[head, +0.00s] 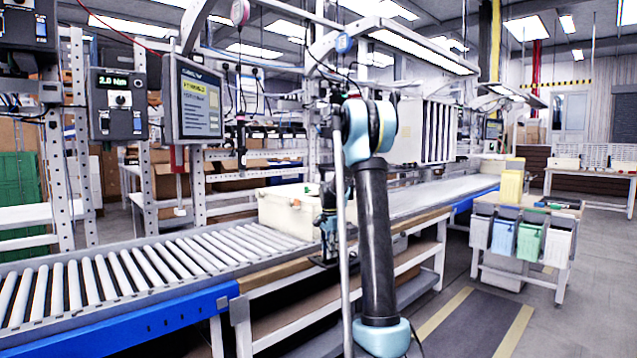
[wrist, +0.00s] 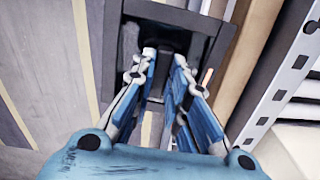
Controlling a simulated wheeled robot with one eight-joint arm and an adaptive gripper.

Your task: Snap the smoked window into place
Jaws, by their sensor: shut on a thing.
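In the wrist view my gripper (wrist: 166,62) points down past the edge of the bench, its blue fingers close together at the tips. They are shut on a dark, grey-framed panel, which looks like the smoked window (wrist: 129,48). The fingers hide part of it, and its exact grip point is in shadow. In the head view my gripper (head: 328,252) hangs low at the front of the conveyor, beside the cream crate (head: 283,212), partly behind my arm. The place where the window fits cannot be made out.
The roller conveyor (head: 150,270) runs along the left, with a blue side rail (head: 150,328) at its front. A cart with coloured bins (head: 528,243) stands to the right. The floor aisle (head: 470,325) between is clear. A screen (head: 196,100) hangs above the conveyor.

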